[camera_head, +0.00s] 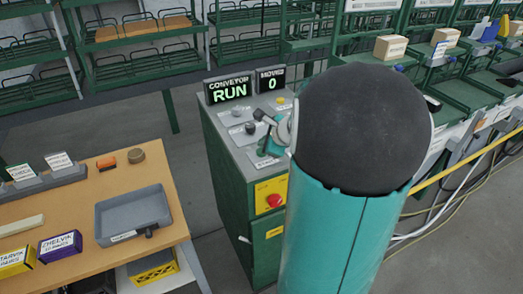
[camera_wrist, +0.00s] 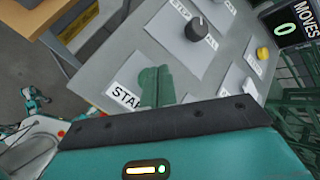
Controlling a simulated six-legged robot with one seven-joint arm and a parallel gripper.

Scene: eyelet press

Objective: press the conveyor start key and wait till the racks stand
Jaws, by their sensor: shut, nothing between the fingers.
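The grey-topped control console (camera_head: 222,119) stands ahead of me; its conveyor display (camera_head: 230,91) is lit and reads RUN. The moves display (camera_head: 270,79) reads 0, and its edge shows in the wrist view (camera_wrist: 290,30). My gripper (camera_wrist: 155,76) has its two green fingers together, with nothing between them, over the label starting "STAR" (camera_wrist: 124,95). The start key itself cannot be told apart from the fingers, so contact is unclear. In the head view, my arm covers part of the panel.
A black knob (camera_wrist: 197,29) and a yellow button (camera_wrist: 262,53) are near my fingers. A red stop button (camera_head: 274,200) is on the console's front. A wooden bench (camera_head: 165,180) with a grey tray (camera_head: 103,222) stands left. Green racks (camera_head: 145,55) line the back.

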